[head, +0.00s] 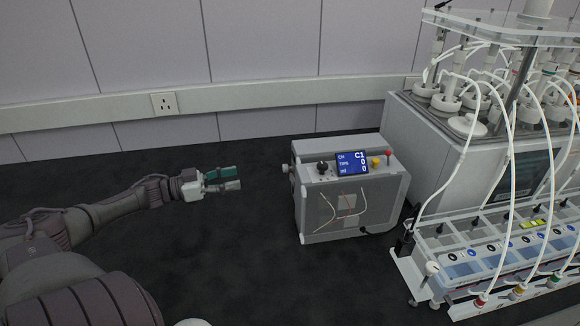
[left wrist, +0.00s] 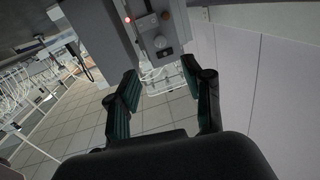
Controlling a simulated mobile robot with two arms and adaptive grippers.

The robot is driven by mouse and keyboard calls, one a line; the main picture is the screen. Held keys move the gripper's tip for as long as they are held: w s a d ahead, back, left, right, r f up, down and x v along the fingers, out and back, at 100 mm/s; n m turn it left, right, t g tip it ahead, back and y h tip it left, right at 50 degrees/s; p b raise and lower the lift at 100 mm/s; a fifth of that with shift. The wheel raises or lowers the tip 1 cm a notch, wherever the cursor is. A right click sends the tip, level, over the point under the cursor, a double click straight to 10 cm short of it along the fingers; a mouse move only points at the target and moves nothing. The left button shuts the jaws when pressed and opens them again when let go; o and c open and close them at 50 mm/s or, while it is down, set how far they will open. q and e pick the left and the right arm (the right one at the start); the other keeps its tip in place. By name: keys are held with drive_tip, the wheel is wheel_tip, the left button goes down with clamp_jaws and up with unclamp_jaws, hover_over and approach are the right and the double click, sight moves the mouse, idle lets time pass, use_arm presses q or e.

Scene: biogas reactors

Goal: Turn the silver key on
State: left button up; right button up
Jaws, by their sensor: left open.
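A grey box-shaped unit (head: 335,207) with a blue display (head: 351,163) stands on the dark bench in the head view. A small silver part (head: 286,169) sticks out of its left side; I cannot tell whether it is the key. My left gripper (head: 238,180) is open and empty, left of the unit, pointing at it with a clear gap. The key's position cannot be made out. My right gripper is not in view.
A black knob (head: 322,167), a yellow button (head: 376,162) and a red button (head: 389,154) sit on top of the unit. Reactor equipment with white tubes (head: 455,165) fills the right. A wall socket (head: 163,103) is behind. The bench between gripper and unit is clear.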

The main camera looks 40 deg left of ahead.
sight(288, 168)
use_arm(q)
drive_tip(key=x, duration=1.3)
drive_tip(key=shift+w+d, duration=0.2)
drive_tip(key=shift+w, duration=0.05)
drive_tip(key=shift+c, duration=0.3)
clamp_jaws()
